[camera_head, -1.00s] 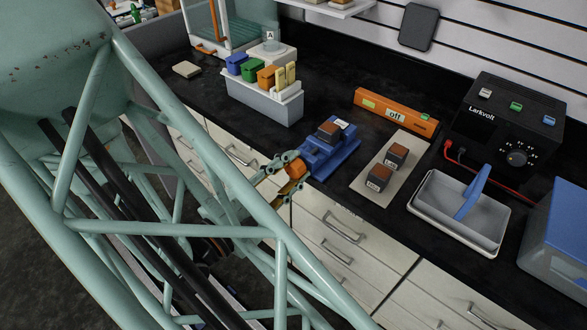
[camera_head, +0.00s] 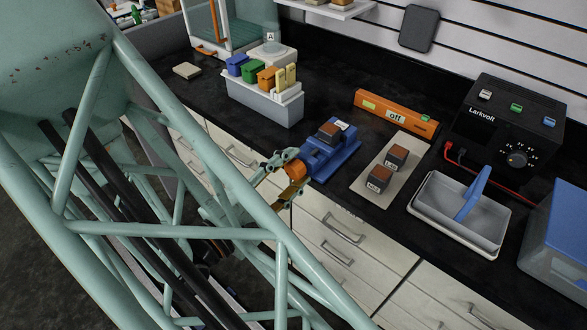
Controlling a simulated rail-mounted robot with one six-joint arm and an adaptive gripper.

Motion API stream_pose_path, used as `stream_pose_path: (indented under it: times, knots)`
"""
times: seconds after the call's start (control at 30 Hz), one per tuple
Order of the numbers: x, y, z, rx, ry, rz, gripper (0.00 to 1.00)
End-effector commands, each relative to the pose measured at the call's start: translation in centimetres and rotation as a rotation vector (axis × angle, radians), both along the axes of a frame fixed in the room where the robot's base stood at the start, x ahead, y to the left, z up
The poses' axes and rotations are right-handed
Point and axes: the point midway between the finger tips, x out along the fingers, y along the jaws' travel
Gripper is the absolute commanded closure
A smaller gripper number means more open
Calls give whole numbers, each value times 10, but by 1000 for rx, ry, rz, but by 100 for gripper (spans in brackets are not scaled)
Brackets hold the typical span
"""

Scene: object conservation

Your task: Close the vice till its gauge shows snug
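The blue vice (camera_head: 338,155) stands at the front edge of the black bench, with a dark block with a brown top (camera_head: 329,132) in it. A small pale label or gauge (camera_head: 342,125) shows at its back end, too small to read. The vice's round orange knob (camera_head: 295,171) points toward my arm. My gripper (camera_head: 290,174) is at this knob, one teal finger above it and an orange-brown finger pad below it. Whether the fingers press on the knob is not clear. My arm's frame hides much of the left side.
Two similar blocks (camera_head: 396,155) lie on a beige mat right of the vice. An orange bar instrument (camera_head: 396,113) reading "off" stands behind them. A grey bin with coloured holders (camera_head: 265,100) is behind left.

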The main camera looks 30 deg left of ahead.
Motion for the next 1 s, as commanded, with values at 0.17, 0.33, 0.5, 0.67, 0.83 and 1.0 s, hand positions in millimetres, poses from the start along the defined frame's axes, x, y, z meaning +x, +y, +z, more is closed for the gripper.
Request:
stream_pose_path:
  times: [0.17,0.33,0.5,0.67,0.83,1.0]
  knots:
    - [0,0,0,0,0,0,59]
    - [0,0,0,0,0,0,59]
    - [-4,1,0,0,0,1,59]
    - [-12,3,0,0,0,2,59]
    - [-25,4,0,0,0,2,59]
    - [-41,7,0,0,0,2,59]
